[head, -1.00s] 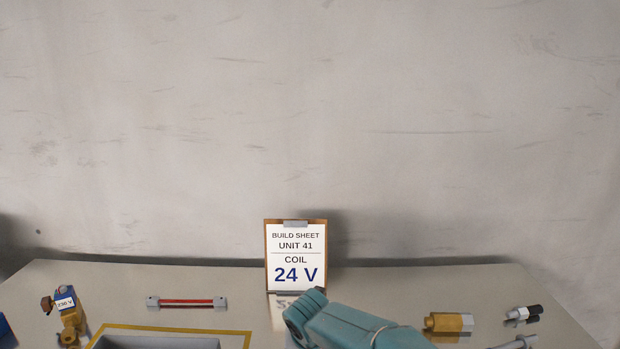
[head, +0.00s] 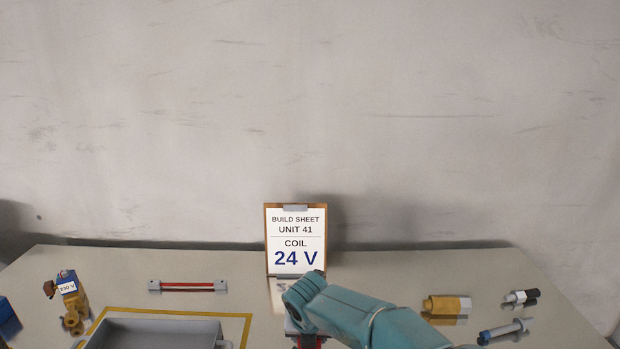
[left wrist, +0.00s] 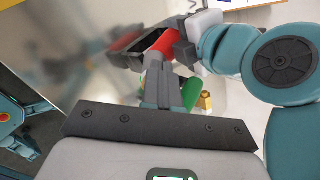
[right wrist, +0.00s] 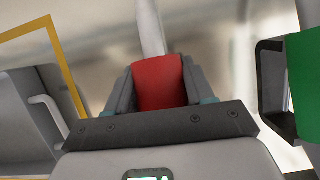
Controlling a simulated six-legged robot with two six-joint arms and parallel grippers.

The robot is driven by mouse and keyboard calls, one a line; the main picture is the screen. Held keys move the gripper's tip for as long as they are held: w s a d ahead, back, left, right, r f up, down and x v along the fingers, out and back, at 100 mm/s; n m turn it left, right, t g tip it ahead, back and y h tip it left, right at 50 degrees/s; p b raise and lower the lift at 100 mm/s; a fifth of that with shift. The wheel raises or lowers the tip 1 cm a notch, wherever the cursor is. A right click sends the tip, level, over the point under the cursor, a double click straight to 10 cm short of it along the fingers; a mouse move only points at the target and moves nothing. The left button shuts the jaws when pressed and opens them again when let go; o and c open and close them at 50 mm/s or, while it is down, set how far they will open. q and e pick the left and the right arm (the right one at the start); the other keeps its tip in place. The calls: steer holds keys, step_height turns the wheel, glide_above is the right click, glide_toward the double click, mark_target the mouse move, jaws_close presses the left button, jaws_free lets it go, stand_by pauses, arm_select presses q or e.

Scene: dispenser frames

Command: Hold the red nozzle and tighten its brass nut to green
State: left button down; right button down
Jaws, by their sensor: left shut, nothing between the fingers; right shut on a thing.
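My right gripper (right wrist: 160,90) is shut on the red nozzle (right wrist: 160,80), gripping its two sides; a pale tube runs up from it. In the left wrist view the red nozzle (left wrist: 162,42) sits between the dark right fingers. My left gripper (left wrist: 158,90) is shut and empty, just below the nozzle in that view; I cannot tell whether it touches anything. A small brass-coloured piece (left wrist: 205,100) shows beside a green piece (left wrist: 190,92) right of the left fingers. I cannot tell whether it is the nut. The left gripper is outside the head view.
A grey tray (head: 106,328) stands inside a yellow outline. A valve with a blue coil (head: 70,300), a red-striped bar (head: 188,286), a brass fitting (head: 446,305) and two bolt-like parts lie on the table. A clipboard (head: 296,240) stands at the back. A green panel (right wrist: 303,80) is near my right gripper.

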arm_select(q)
steer(key=shift+v, duration=2.75)
steer(key=shift+a, duration=0.1)
steer(key=shift+x, duration=3)
arm_select(e)
steer(key=shift+r, duration=0.1)
arm_select(q)
steer(key=shift+s+a+f, duration=0.1)
steer(key=shift+s, duration=0.05)
steer(key=shift+s+d+f, duration=0.3)
steer(key=shift+s+d, duration=0.05)
steer(key=shift+d, duration=0.3)
arm_select(e)
steer(key=shift+a, duration=0.1)
arm_select(q)
steer(key=shift+w+r, duration=0.1)
arm_select(e)
steer(key=shift+s, duration=0.1)
